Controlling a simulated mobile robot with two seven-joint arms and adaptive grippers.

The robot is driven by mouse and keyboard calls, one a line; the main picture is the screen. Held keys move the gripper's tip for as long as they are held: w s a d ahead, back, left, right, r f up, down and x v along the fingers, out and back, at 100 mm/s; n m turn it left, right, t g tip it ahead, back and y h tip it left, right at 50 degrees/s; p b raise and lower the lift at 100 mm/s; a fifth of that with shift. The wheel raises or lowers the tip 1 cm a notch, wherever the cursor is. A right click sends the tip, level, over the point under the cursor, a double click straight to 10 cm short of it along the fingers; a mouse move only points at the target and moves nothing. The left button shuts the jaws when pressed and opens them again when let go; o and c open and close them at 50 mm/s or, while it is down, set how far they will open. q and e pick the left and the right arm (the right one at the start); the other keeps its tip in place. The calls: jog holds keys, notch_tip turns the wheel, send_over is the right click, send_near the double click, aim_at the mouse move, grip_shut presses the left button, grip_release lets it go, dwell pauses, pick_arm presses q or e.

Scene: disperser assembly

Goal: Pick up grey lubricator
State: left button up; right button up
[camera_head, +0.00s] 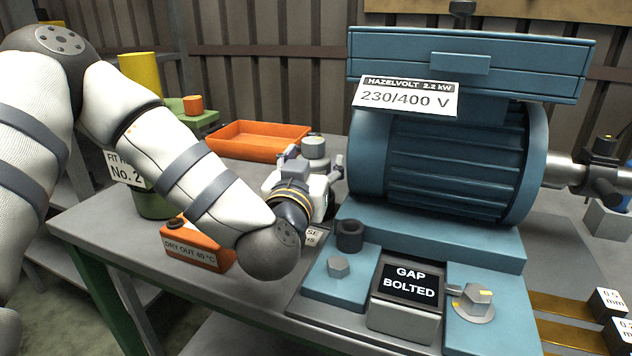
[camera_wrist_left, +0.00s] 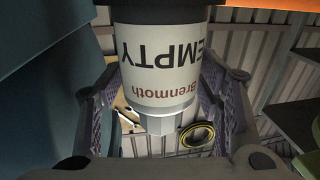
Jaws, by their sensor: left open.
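The grey lubricator (camera_head: 315,147) stands on the table just left of the blue motor; in the head view only its grey top shows behind my left gripper (camera_head: 316,166). In the left wrist view the lubricator (camera_wrist_left: 158,70) is a cylinder with a pale label reading "EMPTY" and "Brenmoth", upside down in the picture. The fingers of my left gripper (camera_wrist_left: 165,110) are open, one on each side of it. Contact between fingers and lubricator cannot be told. My right gripper is not in view.
The large blue motor (camera_head: 455,160) stands close on the right of my left gripper. An orange tray (camera_head: 258,141) lies behind it. An orange "DRY OUT" block (camera_head: 196,247) and a green container (camera_head: 153,203) are at the left. A dark cylinder (camera_head: 349,236) sits on the motor's base.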

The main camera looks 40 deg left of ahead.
pick_arm(q)
jog(key=c, duration=1.1)
jog(key=shift+c, duration=0.2)
